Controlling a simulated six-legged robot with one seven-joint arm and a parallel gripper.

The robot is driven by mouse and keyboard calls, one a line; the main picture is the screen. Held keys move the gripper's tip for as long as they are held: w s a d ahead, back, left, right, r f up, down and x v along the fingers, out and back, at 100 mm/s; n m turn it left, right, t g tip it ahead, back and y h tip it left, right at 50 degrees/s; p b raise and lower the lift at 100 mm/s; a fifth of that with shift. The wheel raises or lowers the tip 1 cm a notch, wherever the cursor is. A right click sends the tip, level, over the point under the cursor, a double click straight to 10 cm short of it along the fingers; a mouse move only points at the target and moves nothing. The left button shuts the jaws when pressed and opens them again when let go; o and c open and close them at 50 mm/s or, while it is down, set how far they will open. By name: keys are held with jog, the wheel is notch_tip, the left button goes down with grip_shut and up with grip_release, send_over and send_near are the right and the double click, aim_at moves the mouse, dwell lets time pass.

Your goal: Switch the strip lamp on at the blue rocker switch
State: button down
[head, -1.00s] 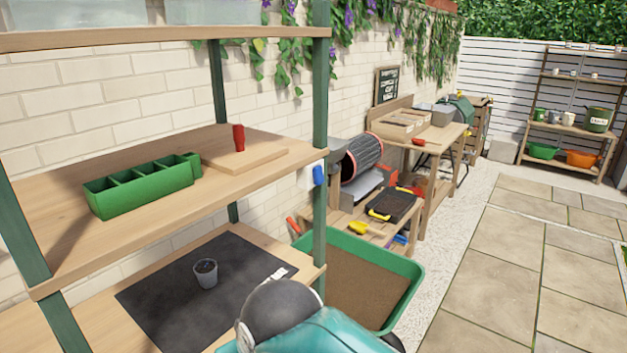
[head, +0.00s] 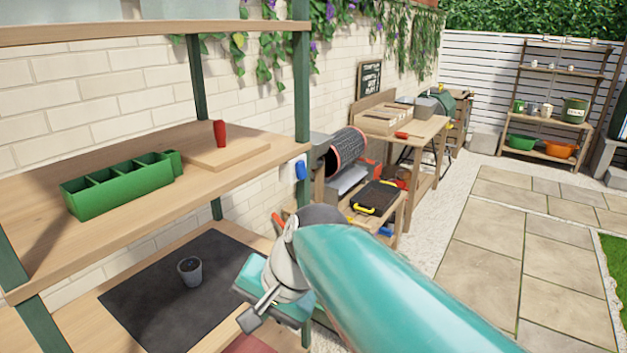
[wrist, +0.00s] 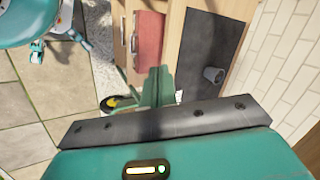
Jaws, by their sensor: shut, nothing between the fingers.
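The blue rocker switch (head: 300,170) sits on a white plate on the right-hand front post of the shelf rack, at the height of the middle shelf. My gripper (head: 249,319) is in the lower middle of the head view, below and left of the switch and well apart from it. It is shut and empty. The wrist view shows the gripper's teal housing and dark bar (wrist: 165,122), but not the switch. I cannot make out the strip lamp in either view.
The middle shelf (head: 130,235) holds a green divided tray (head: 118,187) and a board with a red-handled tool (head: 220,134). Below, a grey pot (head: 190,271) stands on a black mat (head: 150,315). Paving (head: 480,250) lies open to the right.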

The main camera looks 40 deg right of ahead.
aim_at(301, 170)
jog(key=d+r+m+t, duration=0.3)
jog(key=d+r+m, duration=0.1)
jog(key=d+m, duration=0.3)
jog(key=d+r+m+t, duration=0.3)
jog(key=d+r+m, duration=0.2)
jog(key=d, duration=0.6)
jog(key=d+r+m+t, duration=0.4)
jog(key=d+r+m, duration=0.1)
jog(key=d+m, duration=0.4)
jog(key=shift+s+d+m+y, duration=0.15)
jog(key=shift+m+y, duration=0.25)
jog(key=shift+m, duration=0.2)
jog(key=shift+f, duration=0.1)
jog(key=x, duration=1.4)
